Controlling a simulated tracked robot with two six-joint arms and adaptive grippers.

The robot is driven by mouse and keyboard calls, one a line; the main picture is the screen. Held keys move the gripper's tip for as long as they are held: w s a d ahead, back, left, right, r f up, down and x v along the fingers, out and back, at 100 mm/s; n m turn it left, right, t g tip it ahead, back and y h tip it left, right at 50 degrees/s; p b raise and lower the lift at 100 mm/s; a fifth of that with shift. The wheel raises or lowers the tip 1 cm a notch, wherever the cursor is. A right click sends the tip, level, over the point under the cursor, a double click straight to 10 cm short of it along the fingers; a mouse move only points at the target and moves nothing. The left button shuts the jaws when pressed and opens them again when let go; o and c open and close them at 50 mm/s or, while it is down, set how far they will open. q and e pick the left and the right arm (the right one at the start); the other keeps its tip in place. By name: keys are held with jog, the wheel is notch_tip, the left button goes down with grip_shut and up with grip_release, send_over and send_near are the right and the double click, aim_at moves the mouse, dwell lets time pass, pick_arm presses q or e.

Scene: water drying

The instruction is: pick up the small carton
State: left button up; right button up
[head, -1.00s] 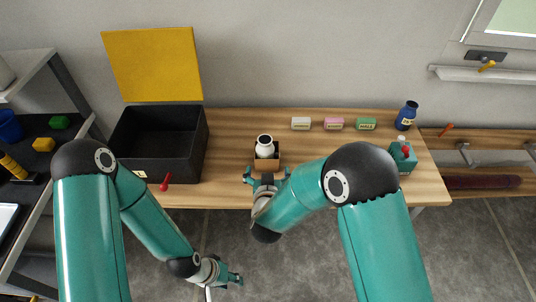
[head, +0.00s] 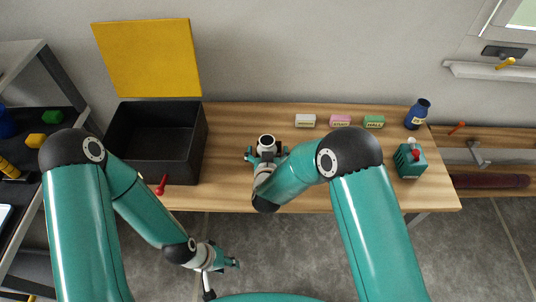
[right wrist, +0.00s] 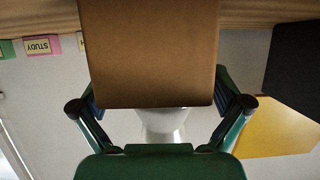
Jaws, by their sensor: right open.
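The small carton (right wrist: 150,55) is a plain brown box that fills the upper middle of the right wrist view, where the scene appears upside down. In the head view it is mostly hidden by my right gripper. My right gripper (head: 266,154) is open at the table's front, with its fingers on either side of the carton. I cannot tell whether they touch it.
A black open bin (head: 196,160) with a yellow panel (head: 148,58) behind it stands left, near a red item (head: 161,184). White (head: 305,121), pink (head: 340,120) and green (head: 374,122) labelled blocks, a blue bottle (head: 417,114) and a teal container (head: 410,160) stand right.

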jog(key=shift+s+d+r, duration=0.15)
jog(key=shift+d, duration=0.05)
jog(key=shift+c, duration=0.2)
jog(key=c, duration=1)
jog(key=shift+o, duration=0.2)
notch_tip(320, 180, up, 20)
jog(key=shift+f+b, duration=7.35)
jog(key=shift+f, duration=2.3)
jog(key=shift+f, duration=0.4)
